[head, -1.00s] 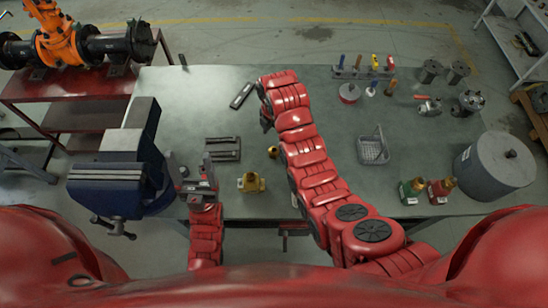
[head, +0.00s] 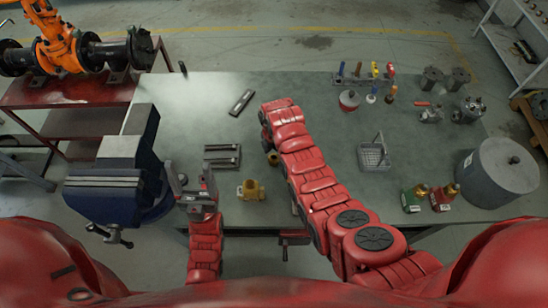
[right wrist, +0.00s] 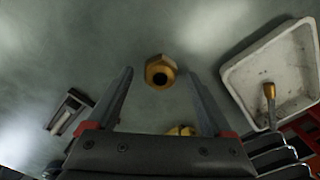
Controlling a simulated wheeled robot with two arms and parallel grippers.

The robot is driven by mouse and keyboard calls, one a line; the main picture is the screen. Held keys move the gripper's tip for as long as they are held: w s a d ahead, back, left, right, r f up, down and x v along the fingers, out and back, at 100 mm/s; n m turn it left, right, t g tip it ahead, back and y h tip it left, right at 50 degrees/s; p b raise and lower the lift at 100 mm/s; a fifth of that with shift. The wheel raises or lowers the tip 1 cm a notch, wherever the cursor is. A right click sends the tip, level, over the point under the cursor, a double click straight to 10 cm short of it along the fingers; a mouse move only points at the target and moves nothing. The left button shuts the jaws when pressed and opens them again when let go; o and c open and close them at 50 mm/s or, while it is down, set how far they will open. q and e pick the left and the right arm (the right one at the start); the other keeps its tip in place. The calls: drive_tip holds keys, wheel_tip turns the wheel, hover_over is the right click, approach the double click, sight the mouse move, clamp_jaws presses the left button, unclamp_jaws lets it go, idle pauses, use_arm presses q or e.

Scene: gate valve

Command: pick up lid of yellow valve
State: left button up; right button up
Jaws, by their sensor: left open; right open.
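The yellow valve body (head: 251,190) stands on the table, right of my left gripper. A small brass hex piece (head: 273,158), which looks like its lid, sits just behind it, close beside my right forearm. In the right wrist view the hex piece (right wrist: 160,71) lies on the table between and beyond the open fingers of my right gripper (right wrist: 160,88), untouched. Another yellow part (right wrist: 181,130) is mostly hidden behind the gripper's palm. In the head view my right gripper is largely hidden under its arm. My left gripper (head: 190,183) is open and empty beside the vise.
A blue vise (head: 115,175) stands at left. Dark blocks (head: 222,155) and a flat bar (head: 241,102) lie behind the valve. A pale tray (right wrist: 235,75) is right in the wrist view. A wire basket (head: 374,157), red and green valves (head: 415,195) and a grey cylinder (head: 497,172) stand right.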

clamp_jaws()
idle(0.4)
drive_tip(key=shift+r, duration=0.15)
